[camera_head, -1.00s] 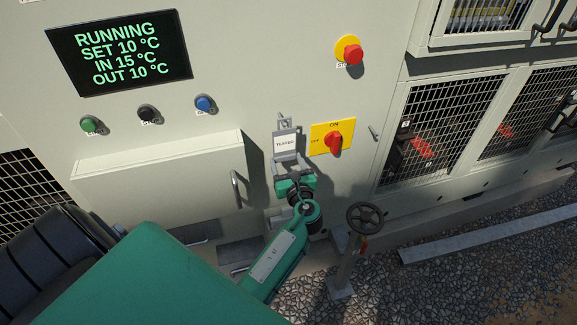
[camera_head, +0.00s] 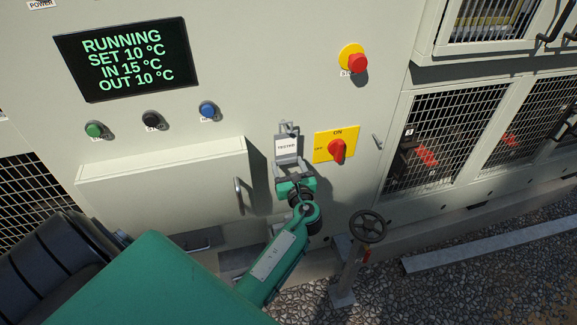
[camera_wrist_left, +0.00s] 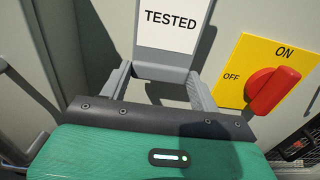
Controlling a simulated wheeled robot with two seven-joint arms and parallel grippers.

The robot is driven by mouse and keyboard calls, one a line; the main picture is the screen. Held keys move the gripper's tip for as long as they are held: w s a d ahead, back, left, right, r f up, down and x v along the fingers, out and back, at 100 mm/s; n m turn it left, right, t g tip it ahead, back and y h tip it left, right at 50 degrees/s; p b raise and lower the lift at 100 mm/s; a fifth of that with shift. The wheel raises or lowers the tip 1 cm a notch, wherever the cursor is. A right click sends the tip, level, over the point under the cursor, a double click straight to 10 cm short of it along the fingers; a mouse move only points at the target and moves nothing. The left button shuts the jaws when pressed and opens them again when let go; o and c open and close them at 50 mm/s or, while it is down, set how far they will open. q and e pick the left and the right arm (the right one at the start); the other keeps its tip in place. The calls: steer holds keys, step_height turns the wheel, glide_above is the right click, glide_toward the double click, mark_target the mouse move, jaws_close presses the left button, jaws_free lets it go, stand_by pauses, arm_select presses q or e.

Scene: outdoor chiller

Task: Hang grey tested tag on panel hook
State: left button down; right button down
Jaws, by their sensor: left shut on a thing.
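The grey tested tag (camera_head: 286,147) has a white label reading TESTED and is upright against the chiller panel (camera_head: 270,65). My left gripper (camera_head: 288,170) is shut on the lower part of the tag. The tag also shows in the left wrist view (camera_wrist_left: 172,40), with a finger of my left gripper (camera_wrist_left: 160,85) on each side of its lower end. The panel hook (camera_head: 285,126) shows at the top of the tag; whether the tag hangs on it I cannot tell. My right gripper is out of view.
A yellow plate with a red rotary switch (camera_head: 337,148) is close to the right of the tag. A box with a handle (camera_head: 165,175) juts out on the left. A valve handwheel (camera_head: 369,226) stands lower right. A red stop button (camera_head: 357,63) is above.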

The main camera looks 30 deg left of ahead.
arm_select(q)
steer(key=shift+f, duration=0.35)
jaws_free()
stand_by(0.3)
steer(key=shift+f+b, duration=0.55)
steer(key=shift+f, duration=0.15)
steer(key=shift+d, duration=0.1)
steer(key=v, duration=0.7)
steer(key=shift+f+p, duration=0.35)
steer(key=shift+f, duration=0.1)
